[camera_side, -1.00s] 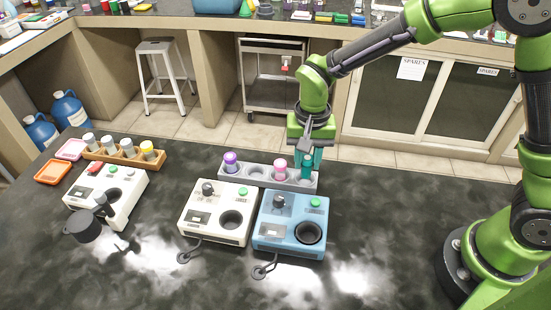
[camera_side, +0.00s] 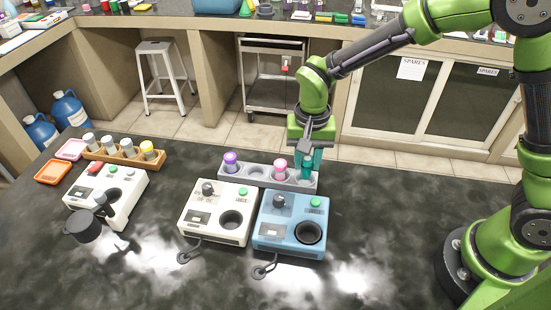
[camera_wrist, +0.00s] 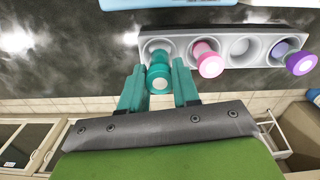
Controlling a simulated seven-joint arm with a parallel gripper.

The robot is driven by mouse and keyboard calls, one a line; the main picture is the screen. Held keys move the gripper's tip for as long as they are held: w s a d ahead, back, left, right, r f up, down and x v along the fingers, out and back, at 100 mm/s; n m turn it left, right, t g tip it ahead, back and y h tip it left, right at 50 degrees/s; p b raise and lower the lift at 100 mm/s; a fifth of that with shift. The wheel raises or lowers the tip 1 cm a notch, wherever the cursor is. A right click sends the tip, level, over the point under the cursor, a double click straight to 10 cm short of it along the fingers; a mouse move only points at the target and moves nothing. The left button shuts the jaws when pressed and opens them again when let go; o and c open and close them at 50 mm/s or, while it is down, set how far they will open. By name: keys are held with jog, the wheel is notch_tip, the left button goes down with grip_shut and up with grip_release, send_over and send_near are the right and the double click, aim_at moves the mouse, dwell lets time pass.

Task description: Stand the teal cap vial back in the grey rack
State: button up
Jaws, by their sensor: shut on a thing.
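The teal cap vial (camera_wrist: 159,74) is upright at the end hole of the grey rack (camera_wrist: 267,31); its lower part appears to be inside that hole. In the side view the vial (camera_side: 307,168) is at the right end of the grey rack (camera_side: 243,181). My gripper (camera_wrist: 159,88) is shut on the vial, with a teal finger on each side of its cap. In the side view my gripper (camera_side: 310,155) comes down from above and partly hides the vial. Whether the vial's bottom rests on the rack floor cannot be seen.
The rack also holds a pink cap vial (camera_side: 280,168) and a purple cap vial (camera_side: 231,162), with an empty hole between them. A blue device (camera_side: 290,245) and a white device (camera_side: 218,238) stand in front. A wooden rack of vials (camera_side: 125,153) is further left.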

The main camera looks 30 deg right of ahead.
jog(key=shift+f, duration=1.3)
dwell(1.0)
jog(key=o, duration=1.4)
jog(key=shift+r, duration=3.05)
